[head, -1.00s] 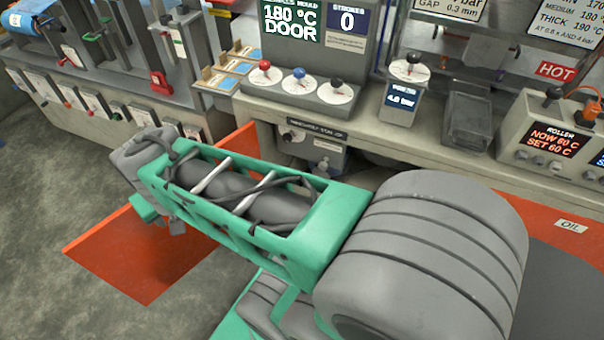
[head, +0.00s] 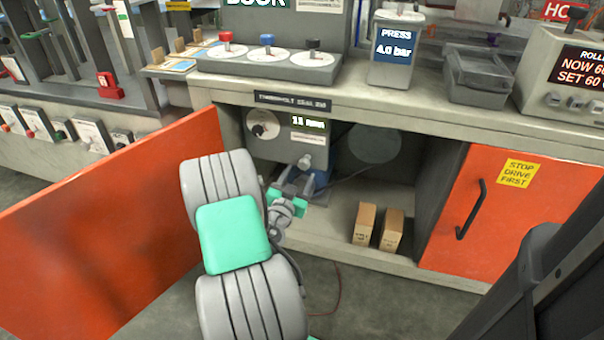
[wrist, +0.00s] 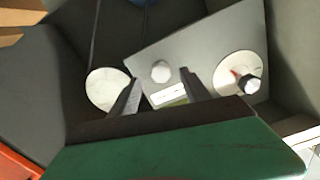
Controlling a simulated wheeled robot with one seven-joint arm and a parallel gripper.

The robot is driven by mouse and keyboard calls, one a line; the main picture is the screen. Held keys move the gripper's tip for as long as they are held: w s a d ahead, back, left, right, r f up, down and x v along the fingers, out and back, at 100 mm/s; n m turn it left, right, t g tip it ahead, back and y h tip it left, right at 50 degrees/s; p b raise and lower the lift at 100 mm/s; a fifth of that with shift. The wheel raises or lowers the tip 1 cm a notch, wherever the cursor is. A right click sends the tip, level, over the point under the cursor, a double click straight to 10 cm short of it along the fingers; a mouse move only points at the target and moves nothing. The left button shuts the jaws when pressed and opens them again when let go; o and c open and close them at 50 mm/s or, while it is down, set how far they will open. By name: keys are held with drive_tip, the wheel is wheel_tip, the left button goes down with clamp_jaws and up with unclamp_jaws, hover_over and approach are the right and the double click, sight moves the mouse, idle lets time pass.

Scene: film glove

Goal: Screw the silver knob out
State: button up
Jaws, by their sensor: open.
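The silver knob (head: 305,162) sticks out low on the front of a grey unit (head: 268,147) inside the open cabinet under the bench. In the wrist view the round pale knob (wrist: 161,71) is on the grey panel (wrist: 205,55). My gripper (head: 292,188) is inside the cabinet opening, just in front of the unit and below the knob in the head view. In the wrist view my gripper (wrist: 160,78) is open and empty, with the knob showing between and slightly beyond its fingertips. I cannot tell the exact gap to the knob.
The unit carries a dial (head: 263,125) and a lit display (head: 309,123). An open orange door (head: 110,190) stands left of my arm. Two small cardboard boxes (head: 364,224) stand on the cabinet floor. A closed orange door (head: 490,215) is at right. The bench edge (head: 380,110) overhangs the opening.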

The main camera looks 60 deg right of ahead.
sight(303, 167)
drive_tip(key=d, duration=0.4)
drive_tip(key=shift+w, duration=0.35)
clamp_jaws()
